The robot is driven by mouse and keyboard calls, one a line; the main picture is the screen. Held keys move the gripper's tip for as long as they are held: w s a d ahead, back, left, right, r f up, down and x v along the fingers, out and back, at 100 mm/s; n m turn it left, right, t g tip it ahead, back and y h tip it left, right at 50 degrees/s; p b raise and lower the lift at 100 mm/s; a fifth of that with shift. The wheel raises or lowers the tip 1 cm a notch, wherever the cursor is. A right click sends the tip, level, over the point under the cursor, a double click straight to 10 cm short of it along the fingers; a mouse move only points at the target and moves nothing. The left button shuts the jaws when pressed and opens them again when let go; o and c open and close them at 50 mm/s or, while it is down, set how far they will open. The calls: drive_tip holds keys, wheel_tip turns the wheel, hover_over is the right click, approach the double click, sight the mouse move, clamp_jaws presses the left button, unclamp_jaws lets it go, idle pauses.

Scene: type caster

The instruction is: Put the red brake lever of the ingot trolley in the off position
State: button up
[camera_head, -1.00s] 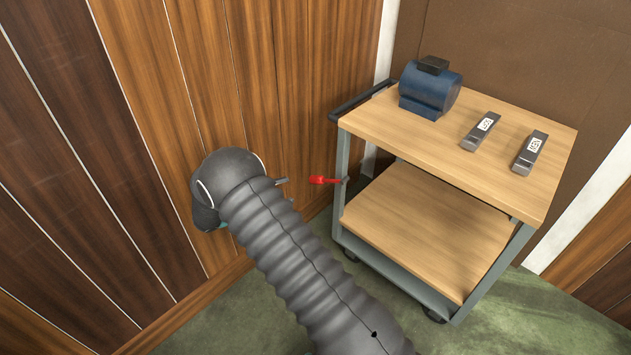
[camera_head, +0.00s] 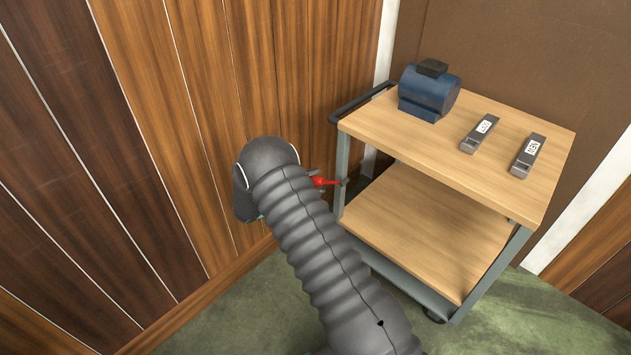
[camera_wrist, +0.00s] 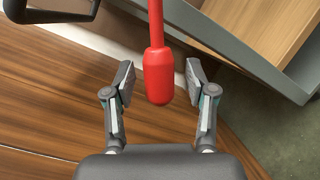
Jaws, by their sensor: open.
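The red brake lever (camera_head: 327,182) sticks out from the left post of the trolley (camera_head: 457,158), toward my gripper. In the wrist view the lever's thick red knob (camera_wrist: 158,76) lies between my gripper's (camera_wrist: 159,84) two open fingers, with a gap on each side. Its thinner red shaft runs up out of the picture. In the head view my gripper (camera_head: 316,182) is mostly hidden behind my arm, and its fingertips show at the red knob. The lever's pivot on the post is partly visible.
A blue motor-like block (camera_head: 429,91) and two grey labelled ingots (camera_head: 480,132) (camera_head: 528,156) rest on the trolley's top shelf. The lower shelf (camera_head: 430,232) is empty. A dark push handle (camera_head: 362,102) juts from the left end. A wood-panelled wall (camera_head: 215,120) stands close on the left.

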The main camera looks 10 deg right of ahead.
drive_tip(key=shift+w+d, duration=0.1)
drive_tip(key=shift+d, duration=0.15)
clamp_jaws()
